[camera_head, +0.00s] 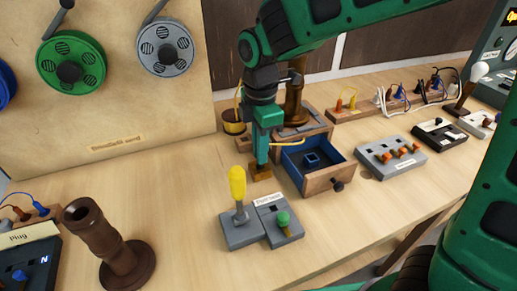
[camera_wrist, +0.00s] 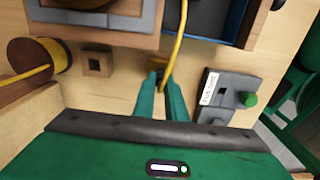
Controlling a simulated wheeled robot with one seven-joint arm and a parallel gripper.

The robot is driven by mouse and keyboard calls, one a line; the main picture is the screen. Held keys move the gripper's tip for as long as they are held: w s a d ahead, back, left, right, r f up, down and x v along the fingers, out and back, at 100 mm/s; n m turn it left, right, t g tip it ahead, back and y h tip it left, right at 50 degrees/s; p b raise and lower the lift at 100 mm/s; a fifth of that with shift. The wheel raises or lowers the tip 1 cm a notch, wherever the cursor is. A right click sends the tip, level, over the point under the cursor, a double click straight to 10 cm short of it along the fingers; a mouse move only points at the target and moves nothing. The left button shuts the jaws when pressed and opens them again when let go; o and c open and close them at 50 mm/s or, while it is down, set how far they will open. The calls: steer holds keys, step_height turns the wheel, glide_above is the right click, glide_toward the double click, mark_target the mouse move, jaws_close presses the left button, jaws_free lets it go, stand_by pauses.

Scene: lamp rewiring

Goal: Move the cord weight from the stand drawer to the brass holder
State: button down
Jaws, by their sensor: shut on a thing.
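My gripper (camera_head: 262,164) points down and is shut, its fingertips at a small brass-brown block (camera_head: 261,174), which looks like the brass holder, on the table left of the open drawer. The wrist view shows the same block (camera_wrist: 157,62) just beyond my fingertips (camera_wrist: 161,84). The cord weight is hidden between the fingers; I cannot tell whether it is inside the holder or just above it. A yellow cord (camera_wrist: 178,38) runs down to the fingers. The blue-lined stand drawer (camera_head: 338,176) is open, with an empty-looking blue square socket (camera_head: 312,159) inside.
A wooden block with a square hole (camera_wrist: 97,63) stands near the holder. A grey switch box with a yellow lever (camera_head: 238,190) and a box with a green knob (camera_head: 283,219) stand in front. A brown tube stand (camera_head: 105,238) is at left. Table between is clear.

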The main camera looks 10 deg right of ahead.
steer(key=shift+f, duration=0.45)
stand_by(0.6)
steer(key=c, duration=1.7)
jaws_free()
steer(key=shift+r, duration=0.1)
step_height(320, 180, up, 10)
steer(key=d+m, duration=0.6)
steer(key=d, duration=0.6)
steer(key=s+d+f+m, duration=0.2)
steer(key=s+d+m, duration=0.5)
steer(key=s+d+f+m, duration=0.3)
steer(key=s+d+m, duration=0.4)
steer(key=d, duration=0.1)
steer(key=s+d+f+m, duration=0.3)
steer(key=s+d+m, duration=0.3)
steer(key=d+m, duration=0.1)
steer(key=shift+s+d+f+m, duration=0.25)
steer(key=shift+s+d+m, duration=0.05)
steer(key=shift+s+d, duration=0.15)
